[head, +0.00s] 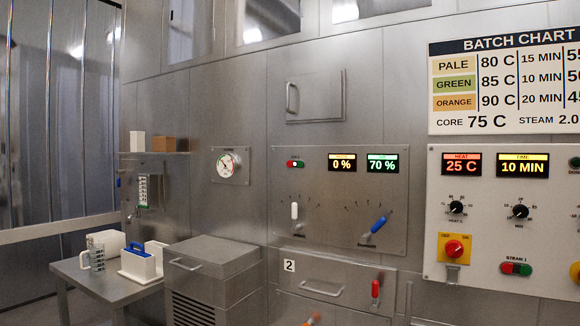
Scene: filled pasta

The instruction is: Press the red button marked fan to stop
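No button label that I can read says fan. A small red-and-green button pair (296,164) sits at the upper left of the steel control panel (330,235), under a label too small to read. A larger red-and-green pair (515,268) on the white panel (470,200) is marked STEAM 1. A red round knob on a yellow plate (455,249) is left of it.
The steel panel has 0 % (342,163) and 70 % (382,163) displays, a white lever (294,212) and a blue lever (378,225). A drawer marked 2 (325,280) is below. A side table (100,281) with a jug (96,260) stands left.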

